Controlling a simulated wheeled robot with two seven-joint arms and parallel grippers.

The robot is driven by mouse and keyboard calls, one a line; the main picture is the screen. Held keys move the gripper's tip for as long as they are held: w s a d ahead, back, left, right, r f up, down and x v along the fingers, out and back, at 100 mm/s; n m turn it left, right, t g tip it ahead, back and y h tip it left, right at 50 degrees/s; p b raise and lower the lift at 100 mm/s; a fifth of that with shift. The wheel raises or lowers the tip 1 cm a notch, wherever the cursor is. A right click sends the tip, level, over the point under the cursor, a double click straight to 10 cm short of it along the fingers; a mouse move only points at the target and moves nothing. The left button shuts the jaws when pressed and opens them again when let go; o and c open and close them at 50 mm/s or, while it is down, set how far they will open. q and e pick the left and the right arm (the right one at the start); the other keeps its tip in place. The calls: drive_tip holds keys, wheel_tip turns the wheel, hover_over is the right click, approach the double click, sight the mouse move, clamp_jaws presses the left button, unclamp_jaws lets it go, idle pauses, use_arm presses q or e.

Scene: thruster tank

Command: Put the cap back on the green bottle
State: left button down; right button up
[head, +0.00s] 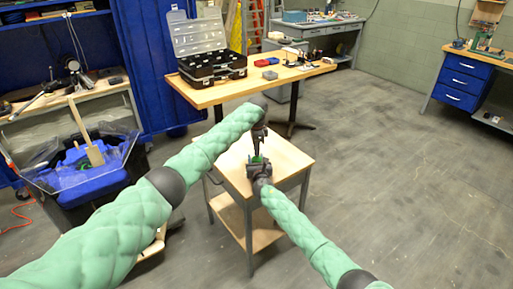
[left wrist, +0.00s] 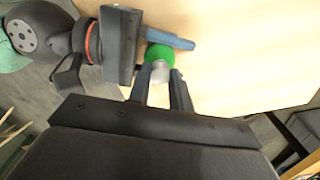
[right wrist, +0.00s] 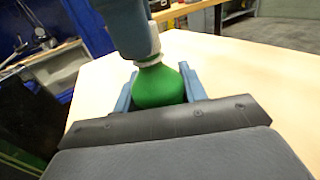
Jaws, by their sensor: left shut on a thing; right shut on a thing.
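The green bottle (head: 256,159) stands upright over the small wooden table, and its body fills the middle of the right wrist view (right wrist: 157,88). My right gripper (head: 257,168) is shut around the bottle's body. A whitish cap (right wrist: 151,50) is at the bottle's mouth, directly above the green shoulder; it also shows in the left wrist view (left wrist: 160,73). My left gripper (head: 261,143) comes from above and is shut on the cap. Cap and bottle look lined up and touching or nearly so; I cannot tell whether the cap is fully seated.
The small wooden table (head: 230,168) has bare top around the bottle. Behind it stands a larger wooden table (head: 215,96) with an open black case (head: 212,66) and small items. A blue bin (head: 95,180) is at the left. The floor at right is clear.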

use_arm(q)
drive_tip(key=shift+f, duration=0.1)
drive_tip(key=c, duration=1.2)
unclamp_jaws()
wheel_tip(320, 180, up, 12)
use_arm(e)
drive_tip(key=o, duration=1.5)
drive_tip(key=shift+c, duration=0.2)
